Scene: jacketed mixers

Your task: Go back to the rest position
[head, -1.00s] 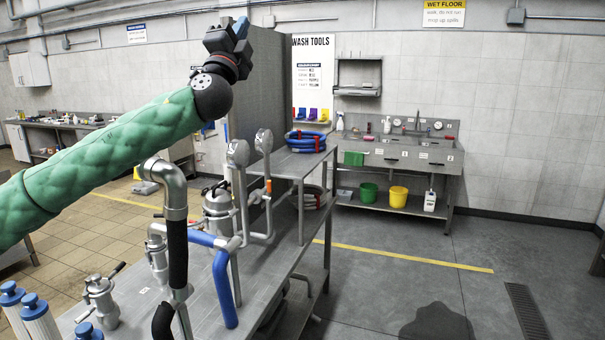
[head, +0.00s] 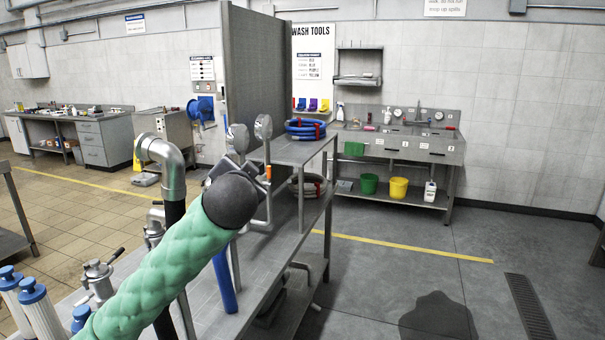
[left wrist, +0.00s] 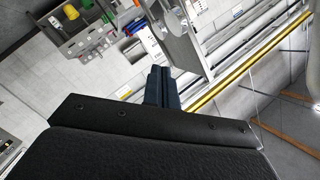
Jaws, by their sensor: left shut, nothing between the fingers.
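My left arm in its green padded sleeve (head: 165,270) comes up from the lower left of the head view. It reaches over the steel bench and ends in a dark round wrist joint (head: 232,198). The left gripper is mostly or wholly hidden behind this joint in the head view. In the left wrist view the dark blue fingers of my left gripper (left wrist: 160,84) lie together, with nothing between them. My right arm and gripper are in no view.
The steel bench (head: 262,290) carries pipes, a large elbow pipe (head: 165,152), gauges and blue-capped filters (head: 35,294) near the arm. A tall grey panel (head: 270,75) and blue hose coil (head: 305,128) stand beyond. The floor at right (head: 400,270) is clear.

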